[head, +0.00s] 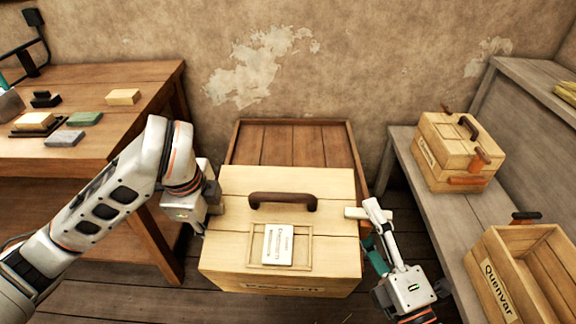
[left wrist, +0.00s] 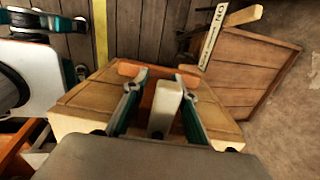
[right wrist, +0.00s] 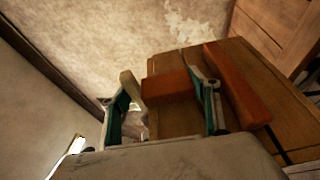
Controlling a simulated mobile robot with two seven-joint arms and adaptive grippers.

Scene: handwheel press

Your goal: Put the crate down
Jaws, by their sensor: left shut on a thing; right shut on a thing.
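The crate (head: 330,200) is a pale wooden box with a closed lid, a dark brown top handle (head: 284,201) and a white card on its lid. It is in the middle of the head view, between my two grippers, and looks level. My left gripper (head: 212,198) is at its left side; in the left wrist view its fingers (left wrist: 160,100) are shut around a pale side grip. My right gripper (head: 370,228) is at its right side, shut on the grip there; the right wrist view shows its fingers (right wrist: 165,100) against the crate side. The crate's underside is hidden.
A low brown wooden platform (head: 290,142) lies behind the crate by the wall. A grey bench on the right holds a closed crate (head: 452,165) and an open crate (head: 508,290). A wooden table (head: 150,78) with several small blocks stands at left.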

